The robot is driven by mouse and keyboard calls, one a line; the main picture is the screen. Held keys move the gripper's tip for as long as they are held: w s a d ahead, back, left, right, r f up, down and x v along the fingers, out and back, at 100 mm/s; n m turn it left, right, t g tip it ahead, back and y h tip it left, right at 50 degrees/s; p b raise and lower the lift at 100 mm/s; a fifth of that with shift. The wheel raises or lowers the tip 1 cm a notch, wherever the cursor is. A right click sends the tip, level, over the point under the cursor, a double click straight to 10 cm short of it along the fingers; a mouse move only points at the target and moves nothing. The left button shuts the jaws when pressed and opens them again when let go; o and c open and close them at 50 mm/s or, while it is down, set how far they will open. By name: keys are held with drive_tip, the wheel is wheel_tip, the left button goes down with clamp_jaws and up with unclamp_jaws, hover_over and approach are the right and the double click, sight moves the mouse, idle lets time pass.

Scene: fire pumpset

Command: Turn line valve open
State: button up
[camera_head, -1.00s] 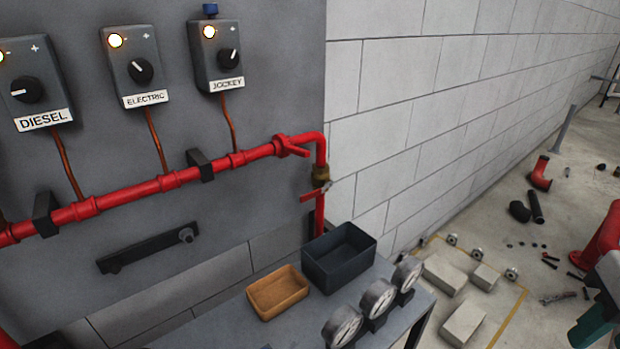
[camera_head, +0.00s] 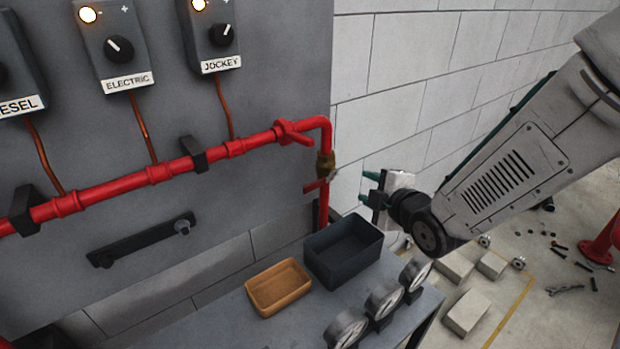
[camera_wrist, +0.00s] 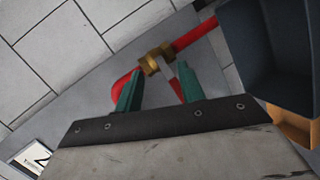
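The line valve has a brass body (camera_head: 325,165) on the vertical drop of the red pipe, at the right edge of the grey panel. Its red lever (camera_head: 319,184) sticks out from the body. In the wrist view the brass body (camera_wrist: 155,60) is just beyond my fingertips, and the red lever (camera_wrist: 176,88) points back between them. My gripper (camera_head: 367,182) is to the right of the valve, with its green fingers toward it. In the wrist view my gripper (camera_wrist: 160,82) is open, with its fingers apart on either side of the lever; I cannot tell whether they touch it.
A dark bin (camera_head: 345,262) and a tan tray (camera_head: 278,287) stand on the grey table below the valve. Several gauges (camera_head: 384,299) line its front edge. A white block wall (camera_head: 400,75) rises behind my arm. Blocks and loose parts lie on the floor at right.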

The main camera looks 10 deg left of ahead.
sight(315, 187)
drive_tip(key=a+f+n+y, duration=0.1)
drive_tip(key=a+n, duration=0.1)
drive_tip(key=s+a+n+y, duration=0.1)
drive_tip(key=a+y, duration=0.1)
drive_tip(key=a, duration=0.1)
drive_tip(key=s+a+f+n+y, duration=0.1)
drive_tip(key=a+n+y, duration=0.1)
drive_tip(key=a, duration=0.1)
drive_tip(key=shift+s+f+n, duration=0.1)
drive_tip(key=shift+f+n, duration=0.2)
drive_tip(key=x, duration=0.7)
drive_tip(key=shift+a+r, duration=0.2)
drive_tip(key=shift+a, duration=0.15)
drive_tip(key=shift+c, duration=0.3)
